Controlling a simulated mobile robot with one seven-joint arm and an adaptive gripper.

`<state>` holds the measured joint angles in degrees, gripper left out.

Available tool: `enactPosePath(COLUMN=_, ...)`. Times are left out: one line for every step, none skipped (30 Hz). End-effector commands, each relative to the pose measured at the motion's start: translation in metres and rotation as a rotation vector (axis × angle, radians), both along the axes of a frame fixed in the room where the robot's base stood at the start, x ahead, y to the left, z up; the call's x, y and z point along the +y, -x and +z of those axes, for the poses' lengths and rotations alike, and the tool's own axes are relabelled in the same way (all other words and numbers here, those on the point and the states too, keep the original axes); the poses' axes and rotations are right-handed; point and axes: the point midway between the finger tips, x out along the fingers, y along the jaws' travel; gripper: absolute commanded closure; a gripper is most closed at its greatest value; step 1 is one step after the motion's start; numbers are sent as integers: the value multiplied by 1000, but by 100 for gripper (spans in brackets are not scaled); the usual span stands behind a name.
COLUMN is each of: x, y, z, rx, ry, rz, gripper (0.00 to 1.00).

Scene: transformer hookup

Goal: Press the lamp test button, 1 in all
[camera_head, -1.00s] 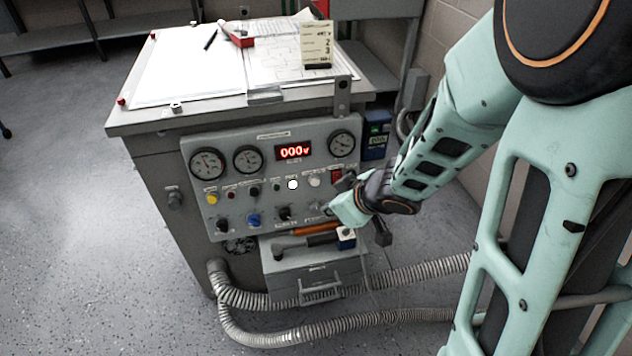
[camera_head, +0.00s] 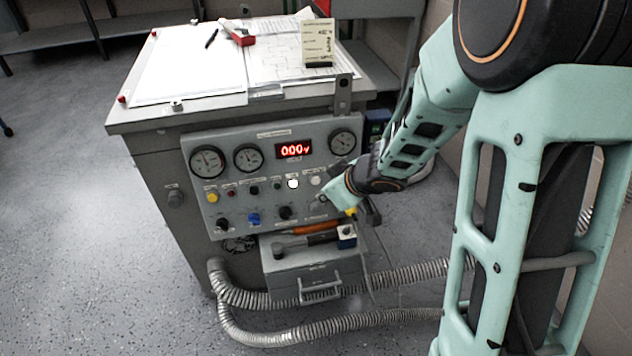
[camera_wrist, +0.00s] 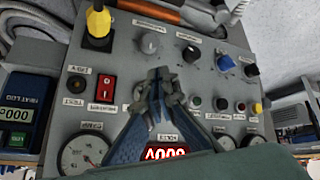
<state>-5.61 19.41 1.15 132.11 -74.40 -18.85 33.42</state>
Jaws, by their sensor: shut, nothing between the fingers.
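The grey control panel (camera_head: 240,205) on the front of the cabinet carries a row of buttons and lamps. The label text is too small to tell which is the lamp test button. My gripper (camera_wrist: 163,78) is shut and empty, close over the panel in the wrist view. It hides part of the button row there, and I cannot tell whether it touches. In the head view my gripper (camera_head: 338,193) is at the panel's right edge, its tips unclear.
Gauges and a red "000v" display (camera_head: 294,151) are above the row; black and blue knobs (camera_head: 253,219) are below.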

Motion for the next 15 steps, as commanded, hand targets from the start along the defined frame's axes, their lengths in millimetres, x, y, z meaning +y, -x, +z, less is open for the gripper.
enactPosePath(x=2, y=-6, z=-2, rx=0, ry=0, rz=1, gripper=100)
enactPosePath(x=3, y=-10, z=0, rx=1, ry=0, rz=0, gripper=100)
enactPosePath(x=4, y=-14, z=-1, rx=1, ry=0, rz=0, gripper=100)
enactPosePath(x=5, y=-17, z=-1, rx=2, ry=0, rz=1, gripper=100)
enactPosePath(x=6, y=-19, z=-2, rx=1, ry=0, rz=0, gripper=100)
enactPosePath(x=7, y=-22, z=-2, rx=1, ry=0, rz=0, gripper=100)
enactPosePath(x=7, y=-24, z=-3, rx=1, ry=0, rz=0, gripper=100)
enactPosePath(x=7, y=-25, z=-3, rx=1, ry=0, rz=0, gripper=100)
enactPosePath(x=8, y=-27, z=-4, rx=1, ry=-1, rz=0, gripper=100)
enactPosePath(x=8, y=-28, z=-4, rx=1, ry=-1, rz=0, gripper=100)
enactPosePath(x=8, y=-29, z=-5, rx=0, ry=0, rz=-1, gripper=100)
enactPosePath(x=9, y=-30, z=-5, rx=0, ry=0, rz=-1, gripper=100)
enactPosePath(x=9, y=-30, z=-5, rx=0, ry=0, rz=-1, gripper=100)
enactPosePath(x=9, y=-30, z=-5, rx=0, ry=0, rz=-1, gripper=100)
enactPosePath(x=9, y=-30, z=-5, rx=0, ry=0, rz=-1, gripper=100)
